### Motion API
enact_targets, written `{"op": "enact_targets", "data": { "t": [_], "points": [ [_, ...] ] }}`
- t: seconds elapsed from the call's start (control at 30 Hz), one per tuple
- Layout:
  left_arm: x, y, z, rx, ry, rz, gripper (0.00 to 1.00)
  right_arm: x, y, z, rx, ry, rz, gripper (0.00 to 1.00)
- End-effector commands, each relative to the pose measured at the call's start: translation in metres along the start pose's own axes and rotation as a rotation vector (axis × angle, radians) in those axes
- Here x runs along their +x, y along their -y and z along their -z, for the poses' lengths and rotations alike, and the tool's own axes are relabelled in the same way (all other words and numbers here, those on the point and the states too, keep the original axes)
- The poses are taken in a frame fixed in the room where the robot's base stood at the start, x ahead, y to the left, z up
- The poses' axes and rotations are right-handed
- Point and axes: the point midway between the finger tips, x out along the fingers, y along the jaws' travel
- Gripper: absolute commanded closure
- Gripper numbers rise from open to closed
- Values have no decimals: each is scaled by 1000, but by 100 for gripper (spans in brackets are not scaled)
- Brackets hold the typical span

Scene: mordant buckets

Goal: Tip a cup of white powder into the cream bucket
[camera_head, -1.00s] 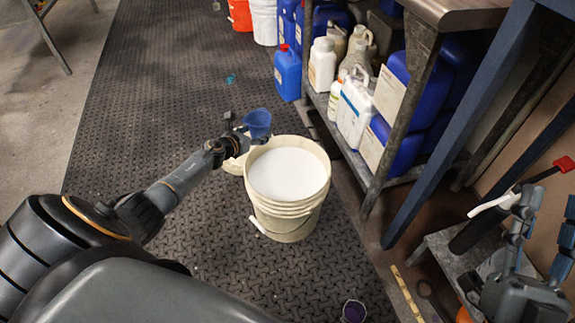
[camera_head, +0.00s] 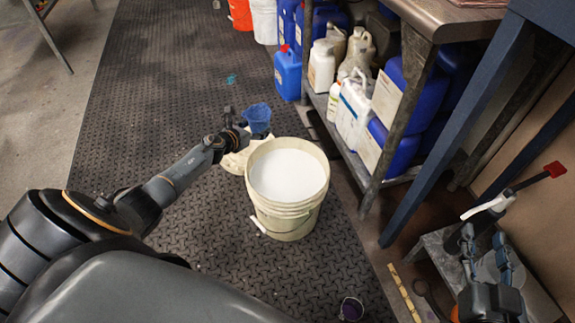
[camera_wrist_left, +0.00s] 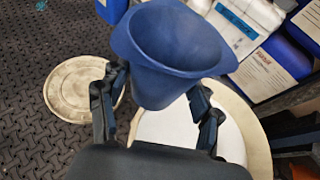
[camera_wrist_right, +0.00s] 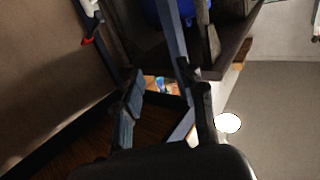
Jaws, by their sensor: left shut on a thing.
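A blue cup (camera_head: 257,117) is held by my left gripper (camera_head: 240,133) at the far left rim of the cream bucket (camera_head: 284,222). White material (camera_head: 288,174) fills the bucket nearly to the rim. In the left wrist view the cup (camera_wrist_left: 170,75) sits between both fingers of the gripper (camera_wrist_left: 158,98), its mouth facing the camera. Its visible inside is plain blue, with no white powder seen; its bottom is hidden. My right gripper (camera_head: 489,246) is open and empty at the lower right, also in the right wrist view (camera_wrist_right: 163,82).
A shelf with blue and white jugs (camera_head: 354,108) stands to the right.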

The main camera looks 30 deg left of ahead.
Motion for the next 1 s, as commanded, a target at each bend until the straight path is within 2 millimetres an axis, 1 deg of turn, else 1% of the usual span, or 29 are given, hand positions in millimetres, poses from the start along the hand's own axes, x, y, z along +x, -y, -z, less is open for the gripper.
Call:
{"op": "enact_targets", "data": {
  "t": [0.03,0.27,0.4,0.5,0.6,0.73,1.0],
  "points": [
    [-2,0,-4,0,0,0,68,-2,-1,-5,-1,40,-3,60],
    [-5,0,-11,0,0,0,68,-11,-6,-39,-2,226,-13,60],
    [-7,0,-16,0,0,0,68,-21,-9,-58,-2,339,-20,60],
    [-8,0,-19,0,0,0,68,-29,-11,-71,-2,416,-25,60],
    [-9,0,-21,0,0,0,68,-35,-12,-80,-2,470,-28,60],
    [-9,0,-21,0,0,0,68,-38,-13,-86,-1,497,-30,60],
    [-9,2,-23,3,1,5,68,-38,-13,-86,-1,496,-30,60]
  ]
}}
